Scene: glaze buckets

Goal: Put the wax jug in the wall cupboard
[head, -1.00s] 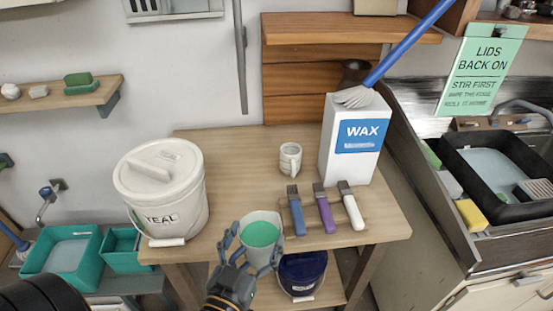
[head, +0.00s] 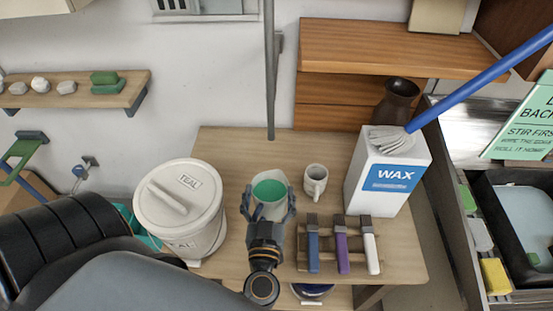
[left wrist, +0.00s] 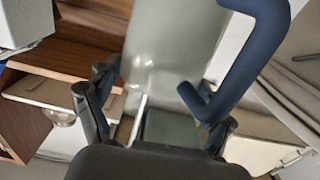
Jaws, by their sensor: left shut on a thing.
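A white block-shaped container labelled WAX (head: 388,180) stands at the right of the table; it is the only thing here marked wax. A blue-handled brush lies across its top. My left gripper (head: 266,212) is shut on a pale cup with green contents (head: 271,189), left of a small white mug. In the left wrist view the fingers (left wrist: 155,110) flank a grey-green cylinder (left wrist: 170,45), and a dark blue bent bar crosses its right side. A dark wooden box at the upper right (head: 522,35) may be the wall cupboard; only part shows. My right gripper is out of view.
A lidded TEAL bucket (head: 180,205) stands on the table's left. A rack with blue, purple and white-handled tools (head: 342,250) is in front. A wooden wall shelf (head: 400,50) is behind, with a dark vase (head: 397,100) below it. A sink area is at right.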

